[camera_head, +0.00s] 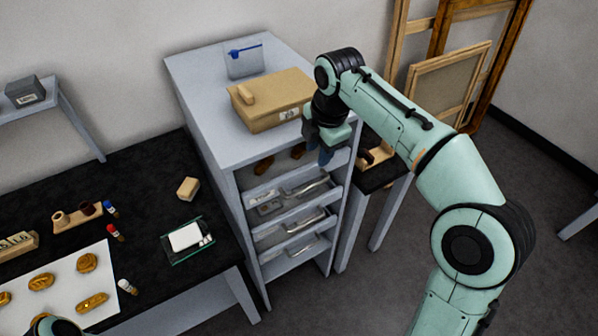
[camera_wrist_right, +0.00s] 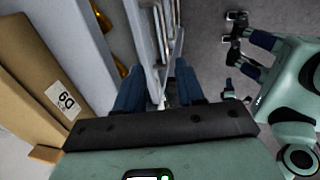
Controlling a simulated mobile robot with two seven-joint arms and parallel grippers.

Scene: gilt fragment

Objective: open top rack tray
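The grey rack (camera_head: 228,195) stands in the middle of the head view with several pull-out trays in its front. The top opening holds brown-gold fragments (camera_head: 264,165); below it are trays with pale handles, the uppermost of these being one tray (camera_head: 268,205). My right gripper (camera_head: 327,152) is at the upper right front of the rack, just beside the top opening. In the right wrist view its two dark blue fingers (camera_wrist_right: 160,92) stand apart, with the rack's front edge between or behind them. Contact cannot be told. Of my left arm only a rounded teal part shows, at the bottom left.
A cardboard box (camera_head: 270,112) and a clear container with a blue item (camera_head: 244,60) sit on the rack's top. A black table (camera_head: 150,165) with bread-like gilt pieces on white paper stands left. Wooden frames (camera_head: 446,85) lean behind. Floor in front is free.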

